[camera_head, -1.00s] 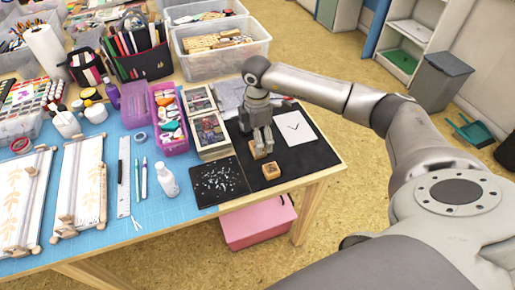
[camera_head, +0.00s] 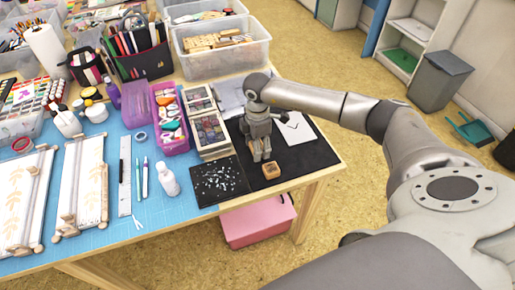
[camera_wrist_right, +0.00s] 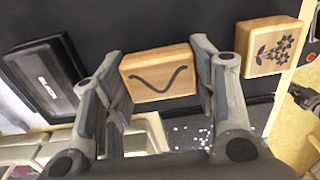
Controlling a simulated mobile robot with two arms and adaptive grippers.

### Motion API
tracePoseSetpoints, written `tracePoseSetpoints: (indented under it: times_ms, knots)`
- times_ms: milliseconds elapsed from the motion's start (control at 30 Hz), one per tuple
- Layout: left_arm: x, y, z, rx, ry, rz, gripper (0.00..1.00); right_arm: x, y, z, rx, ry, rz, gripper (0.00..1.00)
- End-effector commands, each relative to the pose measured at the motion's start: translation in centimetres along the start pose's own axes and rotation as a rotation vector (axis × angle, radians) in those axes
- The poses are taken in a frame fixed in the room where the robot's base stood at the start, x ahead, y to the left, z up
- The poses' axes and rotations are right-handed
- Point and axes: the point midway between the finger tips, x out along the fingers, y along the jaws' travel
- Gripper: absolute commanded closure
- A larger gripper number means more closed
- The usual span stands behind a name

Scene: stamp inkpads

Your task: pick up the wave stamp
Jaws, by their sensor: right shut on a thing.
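The wave stamp (camera_wrist_right: 158,72) is a small light wooden block with a black wavy line on its face. In the right wrist view it sits between the two fingers of my right gripper (camera_wrist_right: 160,78), which is shut on its sides. In the head view my right gripper (camera_head: 262,152) points down at the black mat; its fingers mostly hide the stamp. I cannot tell whether the stamp touches the mat. My left gripper is not in view.
A second wooden stamp with a flower (camera_wrist_right: 275,45) lies close by; it also shows in the head view (camera_head: 271,170). A dark inkpad case (camera_wrist_right: 47,78) lies at the wrist view's left. A white card (camera_head: 297,128) is behind right. The black mat's (camera_head: 318,155) right side is clear.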

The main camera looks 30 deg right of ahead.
Motion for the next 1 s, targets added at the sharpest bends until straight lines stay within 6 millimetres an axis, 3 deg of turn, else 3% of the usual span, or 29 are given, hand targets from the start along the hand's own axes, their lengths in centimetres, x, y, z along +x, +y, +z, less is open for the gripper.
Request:
tracePoseSetpoints:
  times_ms: [333, 533, 833, 1000]
  knots:
    - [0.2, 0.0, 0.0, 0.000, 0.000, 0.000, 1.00, -0.7, 0.1, 0.0, 0.000, 0.001, 0.002, 0.74]
    - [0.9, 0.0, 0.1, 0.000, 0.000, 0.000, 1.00, -3.3, 0.0, 0.1, -0.001, 0.001, 0.004, 0.74]
    - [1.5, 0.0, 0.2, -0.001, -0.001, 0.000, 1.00, -9.4, -4.8, 2.8, 0.000, -0.003, 0.005, 0.74]
    - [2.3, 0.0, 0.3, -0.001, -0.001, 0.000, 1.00, -10.8, -8.3, 4.7, 0.000, -0.004, 0.002, 0.74]
